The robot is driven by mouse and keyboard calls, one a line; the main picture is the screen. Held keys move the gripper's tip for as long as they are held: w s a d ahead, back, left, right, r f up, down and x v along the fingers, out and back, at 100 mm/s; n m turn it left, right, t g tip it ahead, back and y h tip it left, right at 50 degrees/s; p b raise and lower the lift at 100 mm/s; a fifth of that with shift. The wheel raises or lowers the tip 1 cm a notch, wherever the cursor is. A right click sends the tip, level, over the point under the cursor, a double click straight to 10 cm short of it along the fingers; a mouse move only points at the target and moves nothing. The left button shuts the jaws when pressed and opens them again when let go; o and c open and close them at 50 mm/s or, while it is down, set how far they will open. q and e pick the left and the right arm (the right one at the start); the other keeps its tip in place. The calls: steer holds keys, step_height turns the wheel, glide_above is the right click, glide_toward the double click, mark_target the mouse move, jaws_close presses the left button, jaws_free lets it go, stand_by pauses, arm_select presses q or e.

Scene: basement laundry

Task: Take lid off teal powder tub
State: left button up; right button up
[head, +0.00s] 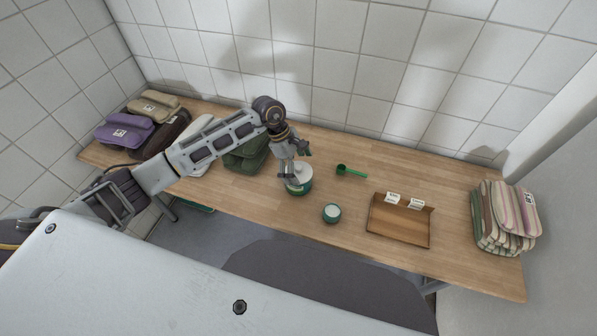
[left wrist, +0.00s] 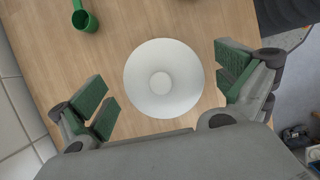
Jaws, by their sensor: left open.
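The teal powder tub (head: 300,189) stands on the wooden table with its white lid (head: 303,174) on top. My left gripper (head: 295,164) is above the tub, pointing down, and partly hides the lid. In the left wrist view the round white lid (left wrist: 164,80) with its raised centre knob lies between the spread green-padded fingers of the gripper (left wrist: 168,88). The fingers are open, with a gap visible on both sides of the lid. The tub body is hidden under the lid in that view. My right gripper is not in view.
A small teal cup (head: 332,214) with white contents stands front right of the tub. A green scoop (head: 350,171) lies behind it. A wooden tray (head: 398,226) with white cards and a striped cloth stack (head: 505,220) are to the right. Folded cloths (head: 126,132) lie left.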

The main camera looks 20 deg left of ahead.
mark_target(298, 167)
arm_select(q)
steer(key=c, duration=0.9)
steer(key=shift+s, duration=0.1)
steer(key=shift+r, duration=0.4)
steer(key=c, duration=0.4)
steer(key=shift+r, duration=0.35)
jaws_close()
step_height(298, 167, up, 9)
steer(key=shift+f+b, duration=0.2)
steer(key=shift+b, duration=0.25)
